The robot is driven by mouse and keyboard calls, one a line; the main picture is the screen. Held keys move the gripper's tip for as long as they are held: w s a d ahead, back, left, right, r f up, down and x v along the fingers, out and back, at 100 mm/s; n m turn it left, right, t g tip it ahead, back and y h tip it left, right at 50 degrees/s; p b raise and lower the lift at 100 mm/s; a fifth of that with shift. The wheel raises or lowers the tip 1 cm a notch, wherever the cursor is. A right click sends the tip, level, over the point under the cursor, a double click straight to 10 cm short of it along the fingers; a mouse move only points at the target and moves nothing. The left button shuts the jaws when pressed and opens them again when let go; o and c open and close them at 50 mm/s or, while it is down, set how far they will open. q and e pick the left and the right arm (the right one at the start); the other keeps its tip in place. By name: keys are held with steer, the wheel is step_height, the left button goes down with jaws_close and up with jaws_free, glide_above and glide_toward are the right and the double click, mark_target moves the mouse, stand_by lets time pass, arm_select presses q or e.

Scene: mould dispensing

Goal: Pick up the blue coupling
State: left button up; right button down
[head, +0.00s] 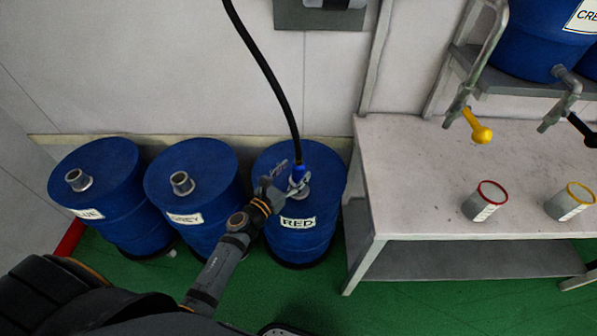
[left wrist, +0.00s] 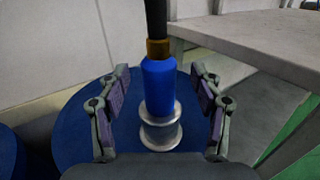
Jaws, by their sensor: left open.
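The blue coupling (head: 298,174) hangs on the end of a black hose and sits on the metal neck of the drum labelled RED (head: 312,237). In the left wrist view the coupling (left wrist: 157,88) stands upright on the silver neck (left wrist: 160,132), below a brass-coloured collar. My left gripper (head: 284,180) is at the coupling. In the left wrist view the two fingers of my left gripper (left wrist: 160,100) are spread on either side of the coupling, with a gap on each side. My right gripper is not in view.
Two more blue drums, labelled BLUE (head: 104,205) and GREY (head: 205,195), stand to the left with open necks. The black hose (head: 268,70) rises from the coupling. A pale table (head: 400,160) stands close on the right, holding two cups, one red-rimmed (head: 484,202) and one yellow-rimmed (head: 569,203).

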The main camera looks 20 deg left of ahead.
arm_select(q)
steer(key=x, duration=0.3)
jaws_close()
stand_by(0.4)
